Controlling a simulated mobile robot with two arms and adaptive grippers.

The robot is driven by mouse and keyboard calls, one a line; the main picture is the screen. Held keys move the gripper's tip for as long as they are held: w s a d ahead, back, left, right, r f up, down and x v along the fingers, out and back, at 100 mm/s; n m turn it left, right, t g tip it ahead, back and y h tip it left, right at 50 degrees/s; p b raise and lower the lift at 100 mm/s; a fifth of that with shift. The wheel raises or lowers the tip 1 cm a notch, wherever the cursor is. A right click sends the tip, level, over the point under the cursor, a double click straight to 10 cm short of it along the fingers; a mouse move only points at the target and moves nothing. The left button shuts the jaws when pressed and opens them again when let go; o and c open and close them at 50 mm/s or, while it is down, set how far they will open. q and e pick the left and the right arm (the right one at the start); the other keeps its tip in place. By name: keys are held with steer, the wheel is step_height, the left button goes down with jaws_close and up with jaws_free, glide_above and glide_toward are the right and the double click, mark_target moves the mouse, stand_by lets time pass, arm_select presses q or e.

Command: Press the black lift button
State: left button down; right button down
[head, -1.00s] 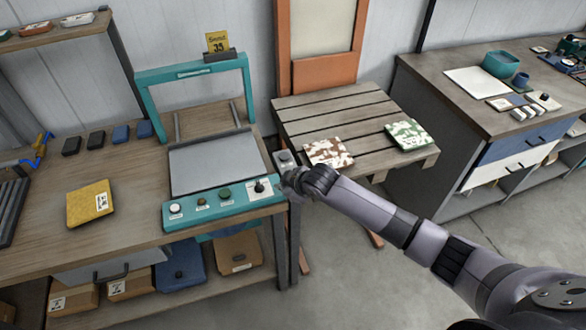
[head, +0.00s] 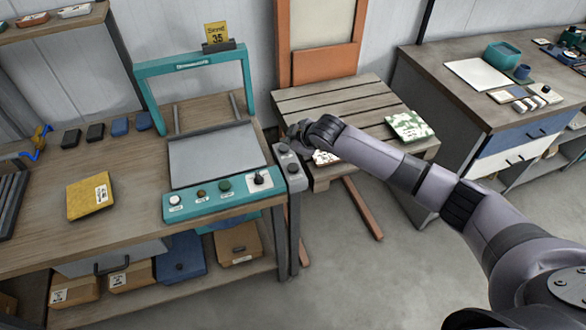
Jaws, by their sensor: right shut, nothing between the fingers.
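A narrow grey control box (head: 297,184) stands at the right end of the teal press panel. It carries two round buttons: an upper one (head: 283,149) and a darker lower one (head: 293,168). I cannot read their labels. My right gripper (head: 294,132) is shut and empty, just beyond the upper button, over the edge between the bench and the slatted table. Its fingertips are small and dark, and I cannot tell whether they touch the box. My left gripper is not in view.
The teal panel (head: 188,207) has several knobs, including a black one (head: 258,179). A yellow packet (head: 90,196) lies on the left bench.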

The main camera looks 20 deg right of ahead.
steer(key=b, duration=0.6)
glide_above(291, 168)
step_height(291, 168, down, 7)
steer(key=shift+r, duration=0.1)
steer(key=shift+f, duration=0.5)
steer(key=shift+f, duration=0.15)
stand_by(0.4)
steer(key=shift+f, duration=0.25)
